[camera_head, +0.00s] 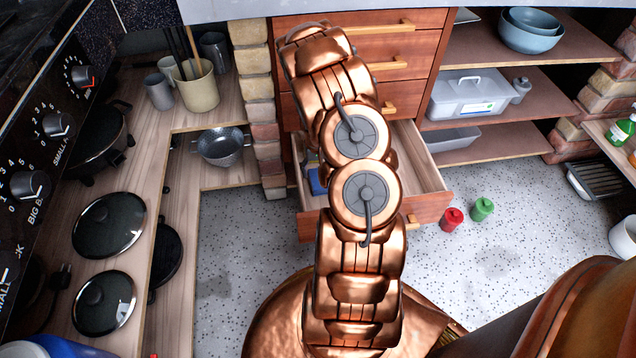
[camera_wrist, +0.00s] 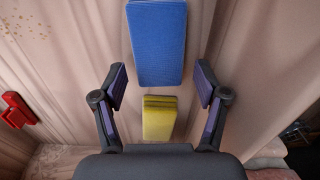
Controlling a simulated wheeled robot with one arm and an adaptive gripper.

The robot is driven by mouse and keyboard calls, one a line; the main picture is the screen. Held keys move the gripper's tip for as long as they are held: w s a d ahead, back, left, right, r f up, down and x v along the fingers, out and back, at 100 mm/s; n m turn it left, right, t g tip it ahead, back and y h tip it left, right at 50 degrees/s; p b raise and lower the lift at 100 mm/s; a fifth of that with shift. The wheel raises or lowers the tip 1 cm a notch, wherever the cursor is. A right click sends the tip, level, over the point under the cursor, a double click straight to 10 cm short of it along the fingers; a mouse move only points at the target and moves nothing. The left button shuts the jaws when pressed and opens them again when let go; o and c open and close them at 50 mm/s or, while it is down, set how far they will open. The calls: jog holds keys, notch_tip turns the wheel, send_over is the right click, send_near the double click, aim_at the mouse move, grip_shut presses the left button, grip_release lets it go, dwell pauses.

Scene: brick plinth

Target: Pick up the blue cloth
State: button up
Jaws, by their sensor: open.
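The blue cloth (camera_wrist: 157,42) shows in the wrist view as a flat blue rectangle at top centre, cut off by the top edge. My gripper (camera_wrist: 161,85) is open and empty, its two fingers spread left and right. The cloth's near end lies in line with the gap between them, with no contact visible. In the head view, a blue patch (camera_head: 316,182) shows inside the open drawer (camera_head: 430,206), beside my arm; it may be the cloth. My arm hides my gripper and much of the drawer there.
A yellow block, like a sponge (camera_wrist: 159,118), lies nearer than the cloth between my fingers. A red object (camera_wrist: 17,110) is at the left. Red (camera_head: 451,219) and green (camera_head: 482,208) containers stand on the floor right of the drawer. The counter (camera_head: 215,105) is to the left.

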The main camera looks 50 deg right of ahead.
jog(key=shift+f+b, duration=0.35)
jog(key=shift+f, duration=1.25)
jog(key=shift+c, duration=0.4)
jog(key=c, duration=0.8)
